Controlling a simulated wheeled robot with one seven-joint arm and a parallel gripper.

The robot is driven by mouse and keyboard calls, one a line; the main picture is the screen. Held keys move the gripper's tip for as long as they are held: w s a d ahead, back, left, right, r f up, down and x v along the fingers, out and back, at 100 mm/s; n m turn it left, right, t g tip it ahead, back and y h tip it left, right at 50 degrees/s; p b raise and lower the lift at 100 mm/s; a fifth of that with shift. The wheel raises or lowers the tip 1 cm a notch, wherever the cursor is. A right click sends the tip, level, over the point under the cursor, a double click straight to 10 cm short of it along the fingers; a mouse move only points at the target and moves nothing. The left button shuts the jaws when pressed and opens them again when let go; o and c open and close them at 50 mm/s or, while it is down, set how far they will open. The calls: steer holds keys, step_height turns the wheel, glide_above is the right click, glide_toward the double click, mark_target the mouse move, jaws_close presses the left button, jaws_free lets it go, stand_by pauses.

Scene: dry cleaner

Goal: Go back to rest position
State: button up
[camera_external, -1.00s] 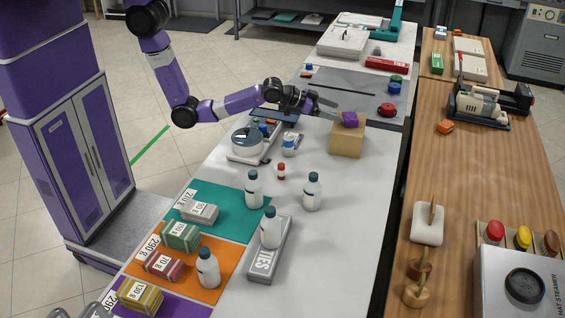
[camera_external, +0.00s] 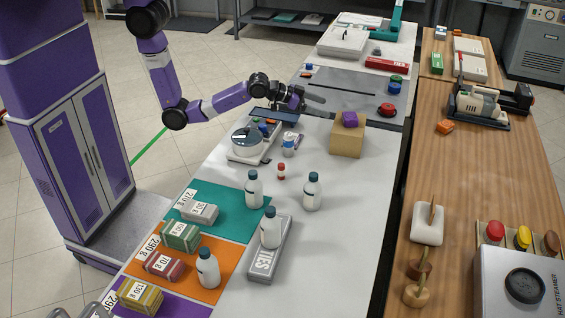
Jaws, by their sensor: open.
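My gripper (camera_external: 314,104) is at the end of my purple arm, above the far part of the white table near the grey mat. It is open, and nothing shows between its fingers. The gripper is apart from both.
Below and left of my gripper are a round-lidded device (camera_external: 247,141) and a small can (camera_external: 289,145). White bottles (camera_external: 312,191) and labelled packs on coloured mats (camera_external: 225,212) stand nearer. A wooden counter (camera_external: 482,170) runs along the right. The white table's right front is clear.

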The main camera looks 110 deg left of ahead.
steer(key=s+d+r+m+t, duration=0.1)
steer(key=s+d+r+t, duration=0.3)
steer(key=r, duration=0.2)
steer(key=s+d+f+m+h, duration=0.1)
steer(key=s+d, duration=0.2)
steer(key=s, duration=0.3)
steer(key=s+d+t+h, duration=0.1)
steer(key=s+d, duration=0.3)
steer(key=s, duration=0.3)
steer(key=s+d+f+m+h, duration=0.1)
steer(key=s+d, duration=0.2)
steer(key=s, duration=0.4)
steer(key=shift+d+f+m+t, duration=0.2)
steer(key=shift+f+m+t, duration=0.1)
steer(key=shift+f, duration=0.05)
steer(key=s+d+f+g+h, duration=0.1)
steer(key=s+d, duration=0.1)
steer(key=s, duration=0.6)
steer(key=s+d+f+g+h, duration=0.1)
steer(key=s+d+g, duration=0.1)
steer(key=s, duration=0.6)
steer(key=shift+s+f+m, duration=0.2)
steer(key=shift+f+m, duration=0.1)
steer(key=shift+m, duration=0.1)
